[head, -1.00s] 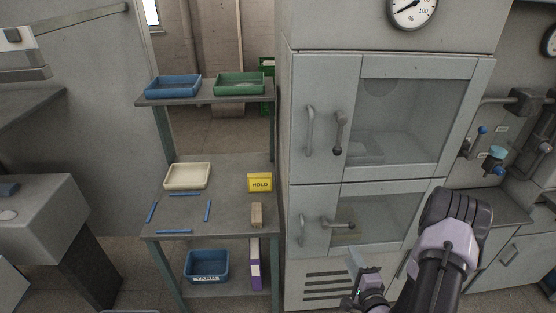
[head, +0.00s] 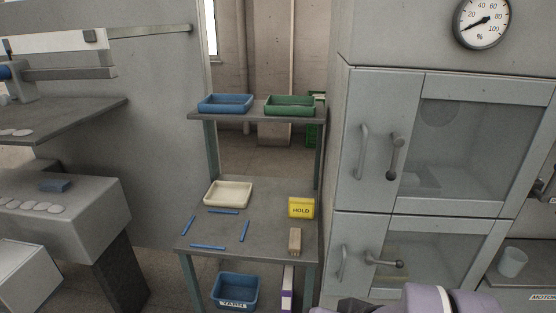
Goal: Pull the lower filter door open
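The lower filter door (head: 363,280) is the lower of two grey framed doors with glass panes on the cabinet at right. It looks closed. It has a vertical pull handle (head: 341,263) at its left and a dark latch lever (head: 385,261) lying horizontally beside it. The upper door (head: 378,100) also looks closed, with its lever (head: 394,156) hanging down. My purple and black arm shows at the bottom edge in front of the lower door. My gripper is out of the picture.
A two-level grey table (head: 262,235) stands left of the cabinet, with a cream tray (head: 228,194), a yellow HOLD sign (head: 301,208) and a wooden block (head: 295,241). A blue bin (head: 235,291) sits below. A grey machine (head: 60,215) stands at far left.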

